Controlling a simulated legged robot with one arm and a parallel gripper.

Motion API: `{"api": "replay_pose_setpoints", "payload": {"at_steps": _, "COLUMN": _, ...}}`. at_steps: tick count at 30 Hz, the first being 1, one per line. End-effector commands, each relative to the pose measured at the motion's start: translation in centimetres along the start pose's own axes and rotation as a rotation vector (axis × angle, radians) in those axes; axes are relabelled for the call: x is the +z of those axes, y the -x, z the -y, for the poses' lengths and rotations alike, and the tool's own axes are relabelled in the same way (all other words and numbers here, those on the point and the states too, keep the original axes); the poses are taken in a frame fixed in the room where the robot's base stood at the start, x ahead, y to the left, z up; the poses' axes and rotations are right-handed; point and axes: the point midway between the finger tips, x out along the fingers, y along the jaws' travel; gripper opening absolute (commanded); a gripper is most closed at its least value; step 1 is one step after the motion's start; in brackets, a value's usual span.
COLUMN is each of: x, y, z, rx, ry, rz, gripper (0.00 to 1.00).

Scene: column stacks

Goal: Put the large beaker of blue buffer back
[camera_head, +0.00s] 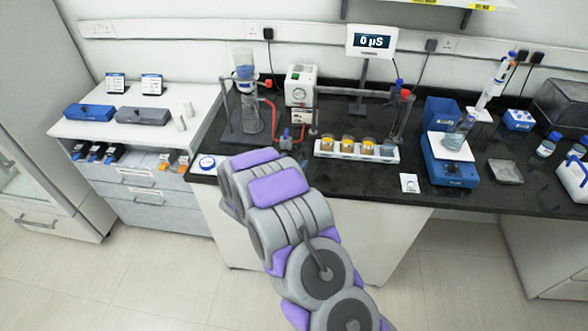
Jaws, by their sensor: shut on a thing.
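My arm rises from the bottom of the view and reaches up and left to the front edge of the black bench. Its far end hides my gripper and anything in it. I cannot make out a large beaker of blue buffer for certain. A glass vessel with pale bluish liquid (457,134) stands on a blue bench device (452,172) at the right. A glass column with blue liquid (245,74) is clamped at the left of the bench, above a clear glass vessel (251,118).
A white rack of amber-filled vessels (356,151) stands mid-bench. A pump with a gauge (301,86), a display reading 0 µS (372,42) and a blue box (441,112) stand behind. A lower white counter (150,130) is at left. Bare black bench shows near the small white card (409,183).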

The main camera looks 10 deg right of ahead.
Motion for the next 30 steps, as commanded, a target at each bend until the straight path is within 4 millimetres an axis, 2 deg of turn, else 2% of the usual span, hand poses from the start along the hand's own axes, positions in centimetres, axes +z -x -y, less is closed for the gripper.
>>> {"api": "replay_pose_setpoints", "payload": {"at_steps": 3, "x": -0.1, "y": -1.2, "z": 0.3, "rx": -0.002, "ry": 0.001, "rz": -0.007, "gripper": 0.37}}
{"api": "replay_pose_setpoints", "payload": {"at_steps": 8, "x": 0.2, "y": -1.6, "z": 0.4, "rx": -0.004, "ry": 0.004, "rz": -0.007, "gripper": 0.37}}
{"api": "replay_pose_setpoints", "payload": {"at_steps": 16, "x": 3.5, "y": -2.3, "z": 0.1, "rx": -0.002, "ry": 0.004, "rz": -0.002, "gripper": 0.37}}
{"api": "replay_pose_setpoints", "payload": {"at_steps": 24, "x": 3.4, "y": -2.3, "z": 0.0, "rx": -0.003, "ry": 0.0, "rz": -0.002, "gripper": 0.37}}
{"api": "replay_pose_setpoints", "payload": {"at_steps": 25, "x": 3.4, "y": -2.3, "z": 0.0, "rx": -0.003, "ry": 0.001, "rz": -0.002, "gripper": 0.75}}
{"api": "replay_pose_setpoints", "payload": {"at_steps": 30, "x": 3.4, "y": -2.1, "z": 0.2, "rx": -0.002, "ry": 0.003, "rz": -0.004, "gripper": 0.91}}
